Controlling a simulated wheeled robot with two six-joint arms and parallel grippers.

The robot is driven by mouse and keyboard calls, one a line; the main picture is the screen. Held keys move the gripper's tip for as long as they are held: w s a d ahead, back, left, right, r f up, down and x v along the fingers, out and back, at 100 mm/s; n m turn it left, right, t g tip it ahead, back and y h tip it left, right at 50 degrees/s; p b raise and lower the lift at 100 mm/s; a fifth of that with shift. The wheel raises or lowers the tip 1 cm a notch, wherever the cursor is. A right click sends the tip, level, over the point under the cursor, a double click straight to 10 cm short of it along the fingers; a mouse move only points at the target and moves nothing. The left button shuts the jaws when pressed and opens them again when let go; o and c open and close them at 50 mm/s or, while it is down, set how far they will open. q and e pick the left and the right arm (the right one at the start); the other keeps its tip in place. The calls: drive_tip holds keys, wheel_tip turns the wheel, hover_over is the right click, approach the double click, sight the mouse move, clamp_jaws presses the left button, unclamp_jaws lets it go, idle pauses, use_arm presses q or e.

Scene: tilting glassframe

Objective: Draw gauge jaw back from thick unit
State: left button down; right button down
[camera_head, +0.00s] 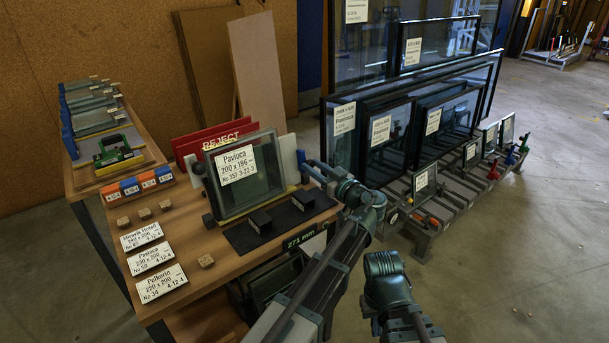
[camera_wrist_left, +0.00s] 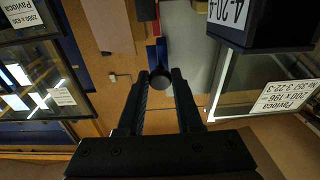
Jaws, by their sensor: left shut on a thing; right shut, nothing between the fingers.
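The thick glass unit (camera_head: 262,182), labelled Pavloca 200 x 196, stands upright on the bench. It also shows in the left wrist view (camera_wrist_left: 232,85). My left gripper (camera_head: 308,168) is just right of the unit, apart from its face. In the left wrist view its fingers (camera_wrist_left: 160,92) are shut on a dark round knob (camera_wrist_left: 160,77), which I take as the gauge jaw's knob. The rest of the jaw is hard to make out. A "271 mm" display (camera_head: 299,239) is on the bench front. My right arm shows only a joint and link; its fingers are not visible.
A dark mat with black blocks (camera_head: 260,222) lies before the unit. Red REJECT boards (camera_head: 208,142) stand behind it. Label cards (camera_head: 151,257) lie at the bench's left front. A rack of dark-framed glass units (camera_head: 386,147) stands close on the right.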

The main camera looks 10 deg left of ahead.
use_arm(q)
drive_tip(key=shift+w+d, duration=0.2)
drive_tip(key=shift+w, duration=0.1)
drive_tip(key=c, duration=0.6)
unclamp_jaws()
drive_tip(key=shift+d, duration=0.1)
drive_tip(key=shift+s, duration=0.1)
